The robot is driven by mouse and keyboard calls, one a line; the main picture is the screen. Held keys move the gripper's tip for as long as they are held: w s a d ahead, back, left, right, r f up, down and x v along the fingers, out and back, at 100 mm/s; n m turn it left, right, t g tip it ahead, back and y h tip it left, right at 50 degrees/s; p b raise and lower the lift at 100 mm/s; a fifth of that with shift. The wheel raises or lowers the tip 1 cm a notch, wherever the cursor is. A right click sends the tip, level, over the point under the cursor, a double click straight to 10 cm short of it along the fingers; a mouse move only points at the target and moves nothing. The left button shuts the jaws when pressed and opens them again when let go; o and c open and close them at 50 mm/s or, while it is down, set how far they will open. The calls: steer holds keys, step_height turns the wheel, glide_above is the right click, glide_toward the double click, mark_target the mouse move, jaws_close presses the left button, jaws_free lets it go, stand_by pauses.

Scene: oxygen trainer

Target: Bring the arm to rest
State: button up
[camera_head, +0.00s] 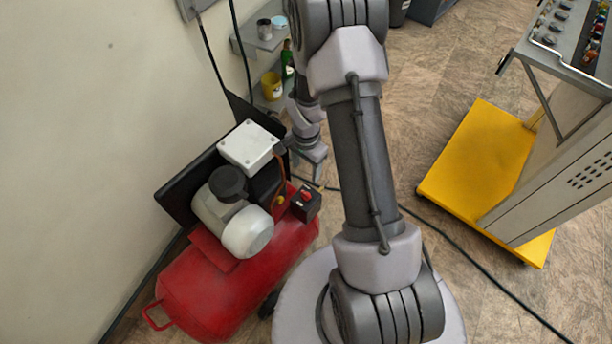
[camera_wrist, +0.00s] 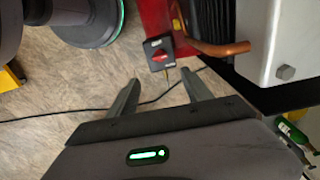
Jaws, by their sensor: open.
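My arm reaches up from the base and bends over toward the compressor side. My gripper (camera_head: 312,167) hangs beside the red air compressor (camera_head: 238,285), near its black switch box with a red knob (camera_head: 307,197). In the wrist view my gripper (camera_wrist: 160,92) shows two fingers spread apart with nothing between them. The switch box (camera_wrist: 160,53) lies beyond the fingertips in that view, apart from them as far as I can tell. The compressor's white box (camera_wrist: 283,45) is to the right in the wrist view.
A yellow-based cart (camera_head: 478,160) stands at the right. A wall shelf (camera_head: 262,42) behind my arm holds a yellow cup (camera_head: 271,86) and a green bottle (camera_head: 288,62). A black cable (camera_head: 470,258) crosses the floor. Floor between my base and the cart is otherwise clear.

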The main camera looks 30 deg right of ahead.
steer(key=shift+r, duration=1.45)
steer(key=s+a+r+n+t, duration=0.2)
steer(key=a+r, duration=0.2)
steer(key=r, duration=0.7)
steer(key=s+a+r+n+t, duration=0.15)
steer(key=a+r, duration=0.25)
steer(key=r, duration=0.7)
steer(key=s+a+r+n+t+y, duration=0.2)
steer(key=s+a+r+n, duration=0.4)
steer(key=s, duration=0.7)
step_height(320, 180, up, 4)
steer(key=shift+s+a+f, duration=0.1)
steer(key=shift+s+a, duration=0.3)
steer(key=shift+a, duration=0.75)
